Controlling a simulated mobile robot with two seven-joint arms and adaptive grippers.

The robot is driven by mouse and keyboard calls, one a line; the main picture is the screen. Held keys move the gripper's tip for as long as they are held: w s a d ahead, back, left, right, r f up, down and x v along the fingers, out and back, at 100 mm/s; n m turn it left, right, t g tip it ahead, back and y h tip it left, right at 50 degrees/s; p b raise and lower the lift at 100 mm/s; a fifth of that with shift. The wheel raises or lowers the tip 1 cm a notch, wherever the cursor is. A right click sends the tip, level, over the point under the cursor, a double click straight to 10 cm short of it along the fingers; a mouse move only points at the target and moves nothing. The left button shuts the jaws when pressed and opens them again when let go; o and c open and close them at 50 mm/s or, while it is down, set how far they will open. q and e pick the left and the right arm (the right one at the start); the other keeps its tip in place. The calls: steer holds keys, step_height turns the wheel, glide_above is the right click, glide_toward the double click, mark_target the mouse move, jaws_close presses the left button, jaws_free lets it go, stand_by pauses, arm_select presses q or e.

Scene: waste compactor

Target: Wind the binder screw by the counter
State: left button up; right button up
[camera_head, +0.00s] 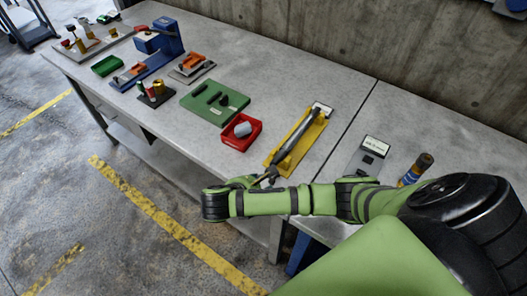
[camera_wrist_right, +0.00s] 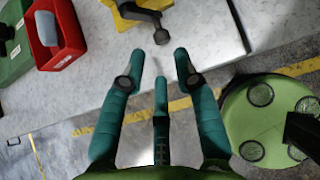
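A yellow base (camera_head: 301,135) with a long dark grey screw-like bar (camera_head: 297,140) lies near the bench's front edge in the head view; I take it for the binder screw. Its dark crank arm and round knob (camera_wrist_right: 171,29) show at the top of the right wrist view. My right gripper (camera_wrist_right: 160,63) has its teal fingers apart, with nothing between them, just short of the knob. In the head view the right gripper (camera_head: 247,182) is mostly hidden behind my forearm. A grey plate with a white label and dark window (camera_head: 370,152), possibly the counter, lies right of the yellow base. My left gripper is out of view.
A red tray (camera_head: 240,144) with a grey piece and a green board (camera_head: 215,115) lie left of the yellow base. A blue fixture (camera_head: 165,38) stands farther left. A blue-and-brown cylinder (camera_head: 415,170) stands right, near my arm. The concrete wall (camera_head: 400,50) closes the back.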

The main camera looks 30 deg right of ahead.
mark_target(271, 182)
steer(key=x, duration=0.5)
steer(key=shift+s+d+p, duration=0.15)
steer(key=shift+d+p, duration=0.05)
steer(key=shift+p, duration=0.15)
steer(key=shift+w+d+f, duration=0.25)
steer(key=shift+f, duration=0.25)
jaws_close()
